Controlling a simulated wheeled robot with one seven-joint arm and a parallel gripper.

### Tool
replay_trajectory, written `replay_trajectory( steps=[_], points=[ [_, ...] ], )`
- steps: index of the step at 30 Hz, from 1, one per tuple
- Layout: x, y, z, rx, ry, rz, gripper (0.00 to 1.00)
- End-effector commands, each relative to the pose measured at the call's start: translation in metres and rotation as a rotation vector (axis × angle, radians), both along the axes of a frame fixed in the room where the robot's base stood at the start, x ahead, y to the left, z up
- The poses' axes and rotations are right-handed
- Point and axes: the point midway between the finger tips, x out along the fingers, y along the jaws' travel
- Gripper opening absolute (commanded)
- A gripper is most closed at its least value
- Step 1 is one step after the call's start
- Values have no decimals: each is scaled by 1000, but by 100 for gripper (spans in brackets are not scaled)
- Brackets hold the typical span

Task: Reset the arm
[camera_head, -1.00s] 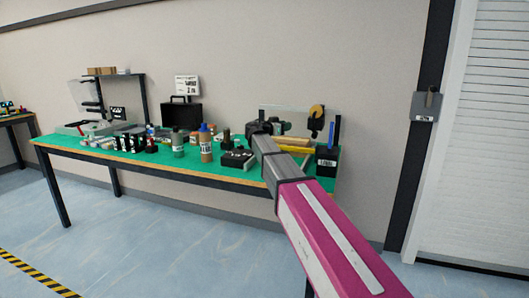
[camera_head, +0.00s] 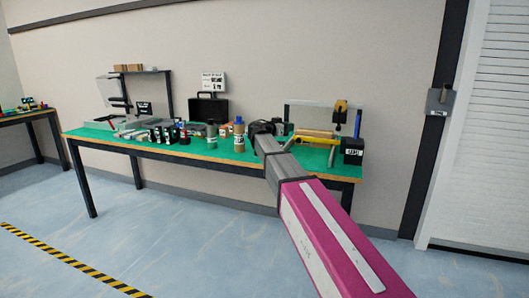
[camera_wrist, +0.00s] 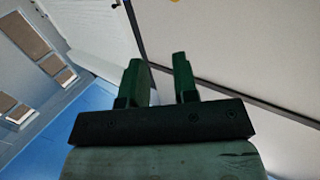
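My arm reaches forward from the lower right in the head view, with a magenta link and a grey link. The end of the arm (camera_head: 262,127) shows dark and small in front of the green-topped workbench (camera_head: 215,154). In the wrist view my gripper (camera_wrist: 159,78) has two dark green fingers standing apart with an empty gap between them. Nothing is held. The wrist camera looks towards a pale wall, and the fingers touch nothing that I can see.
The bench carries bottles (camera_head: 239,136), a black case (camera_head: 208,107), a shelf rack (camera_head: 165,95) and a dark labelled box (camera_head: 353,150). A second table (camera_head: 30,113) stands at far left. A shutter door (camera_head: 480,140) is at right. The floor in front is clear, with striped tape (camera_head: 70,262).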

Motion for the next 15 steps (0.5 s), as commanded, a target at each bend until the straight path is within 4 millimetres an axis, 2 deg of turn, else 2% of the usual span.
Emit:
replay_trajectory(
  steps=[8,15],
  points=[
    [-16,-20,-43,33,128,-5,27],
    [-42,-44,-104,86,313,3,27]
  ],
)
